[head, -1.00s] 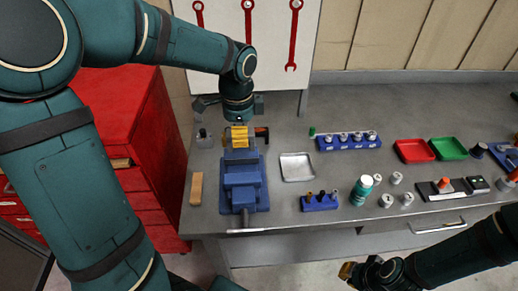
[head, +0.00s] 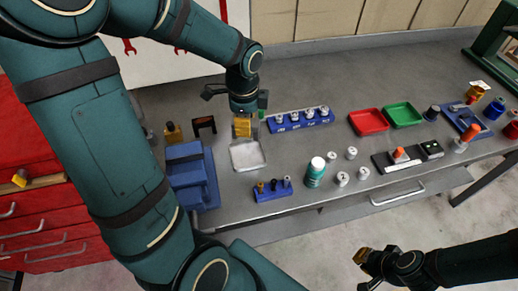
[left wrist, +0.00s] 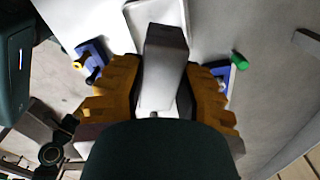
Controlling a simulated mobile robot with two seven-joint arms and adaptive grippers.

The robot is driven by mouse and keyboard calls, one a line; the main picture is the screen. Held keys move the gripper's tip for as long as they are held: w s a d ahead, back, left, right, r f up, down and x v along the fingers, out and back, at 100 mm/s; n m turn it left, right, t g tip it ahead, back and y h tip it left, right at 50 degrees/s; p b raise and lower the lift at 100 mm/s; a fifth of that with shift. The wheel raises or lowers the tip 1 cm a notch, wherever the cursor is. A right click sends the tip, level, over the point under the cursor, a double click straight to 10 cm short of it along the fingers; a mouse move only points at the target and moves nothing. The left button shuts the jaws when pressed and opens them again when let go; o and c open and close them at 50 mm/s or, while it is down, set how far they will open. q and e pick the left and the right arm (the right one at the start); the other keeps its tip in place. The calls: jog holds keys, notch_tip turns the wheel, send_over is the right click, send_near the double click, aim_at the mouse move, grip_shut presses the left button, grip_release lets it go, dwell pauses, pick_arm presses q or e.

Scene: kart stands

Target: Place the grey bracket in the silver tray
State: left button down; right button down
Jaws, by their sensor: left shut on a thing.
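The silver tray (head: 247,156) lies on the bench in the head view. Its rim also shows at the top of the left wrist view (left wrist: 133,8). My left gripper (head: 242,131) points down by the tray's back edge in the head view. In the left wrist view its yellow fingers are shut on the grey bracket (left wrist: 164,60), a blocky grey piece. In the head view the bracket is largely hidden by the fingers. My right gripper (head: 363,268) is low in front of the bench, away from the tray; its opening is unclear.
A blue vise (head: 190,177) stands left of the tray. A dark arch-shaped piece (head: 204,124) is behind it. A blue rack (head: 300,120) lies behind right, a small blue holder (head: 273,191) in front right, and a green-white bottle (head: 315,172) beyond it. Red (head: 368,122) and green (head: 403,114) bins stand farther right.

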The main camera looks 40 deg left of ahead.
pick_arm(q)
notch_tip(320, 180, down, 9)
jog(key=shift+f+b, duration=0.1)
jog(key=shift+b, duration=1)
jog(key=shift+s+f, duration=0.1)
jog(key=shift+f, duration=0.05)
jog(key=c, duration=0.7)
grip_release()
jog(key=shift+c, duration=0.2)
notch_tip(320, 180, up, 12)
jog(key=p, duration=0.3)
jog(key=shift+r, duration=0.2)
